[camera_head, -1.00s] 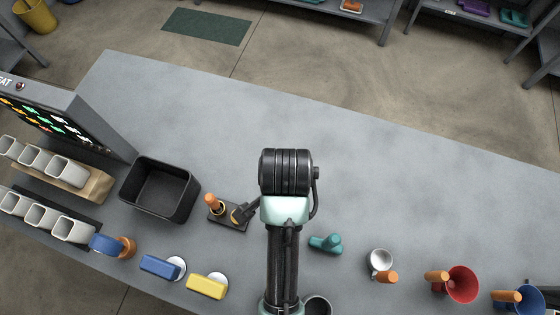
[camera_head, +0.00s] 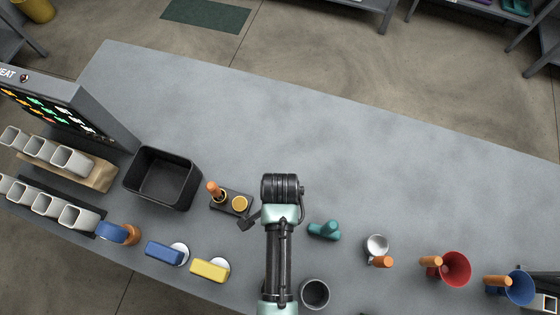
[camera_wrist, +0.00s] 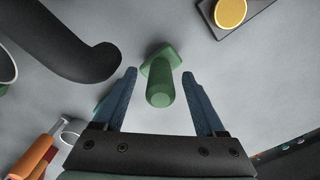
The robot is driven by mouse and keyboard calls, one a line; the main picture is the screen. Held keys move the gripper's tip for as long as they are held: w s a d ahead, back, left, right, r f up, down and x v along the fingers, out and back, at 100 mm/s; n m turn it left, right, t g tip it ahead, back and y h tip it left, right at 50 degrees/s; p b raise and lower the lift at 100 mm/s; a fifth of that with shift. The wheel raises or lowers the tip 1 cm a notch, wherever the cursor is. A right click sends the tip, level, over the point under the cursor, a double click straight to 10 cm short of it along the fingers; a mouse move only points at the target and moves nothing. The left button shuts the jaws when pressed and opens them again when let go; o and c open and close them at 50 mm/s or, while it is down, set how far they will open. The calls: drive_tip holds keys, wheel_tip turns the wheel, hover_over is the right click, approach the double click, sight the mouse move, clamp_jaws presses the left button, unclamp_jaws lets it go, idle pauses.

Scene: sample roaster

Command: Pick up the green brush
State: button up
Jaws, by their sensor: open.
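The green brush (camera_wrist: 160,88) shows in the wrist view, with its rounded handle end facing the camera and its wider base beyond. My gripper (camera_wrist: 159,74) is open, with one blue finger on each side of the brush. A gap shows between the handle and each finger, so it is not gripped. In the head view my arm hides the green brush and the fingertips. A separate teal brush (camera_head: 324,230) lies to the right of my arm there; a bit of teal shows behind the left finger in the wrist view.
A black plate with a gold disc (camera_head: 240,203) and a black bin (camera_head: 162,178) stand left of my arm. A grey cup (camera_head: 314,293) is close on its right. A red funnel (camera_head: 455,268) is farther right. The counter behind is clear.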

drive_tip(key=shift+f, duration=1.1)
clamp_jaws()
